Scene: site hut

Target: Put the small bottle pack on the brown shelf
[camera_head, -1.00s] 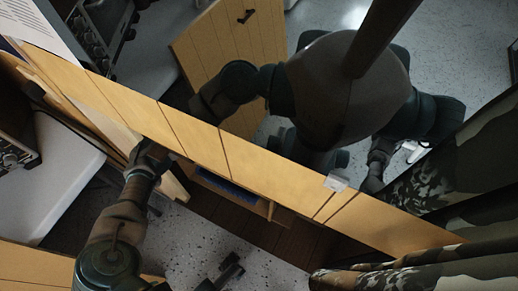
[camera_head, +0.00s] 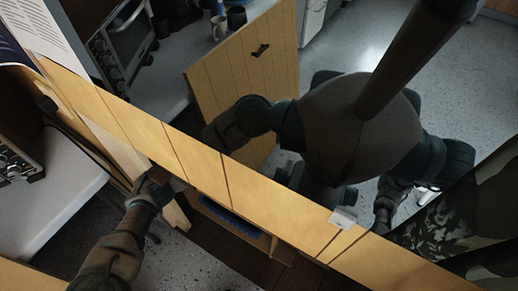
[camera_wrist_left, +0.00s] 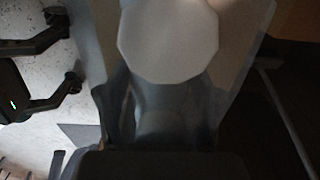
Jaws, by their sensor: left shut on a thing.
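My left gripper (camera_head: 155,186) is at the front of a yellow wooden panel (camera_head: 205,165) in the head view. In the left wrist view it is shut on a pale, round-ended thing (camera_wrist_left: 168,40) between its grey fingers. This thing looks like a bottle end, but the view is too blurred to tell if it is the small bottle pack. Dark brown boards (camera_head: 225,248) lie below the panel; I cannot tell whether they are the brown shelf. My right gripper is not directly in view.
A mirror behind the panel reflects my body and a wooden door. A white counter (camera_head: 55,200) with an oven (camera_head: 15,165) stands at the left. A blue thing (camera_head: 228,220) sits in a recess under the panel. A camouflage curtain (camera_head: 450,228) hangs at the right.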

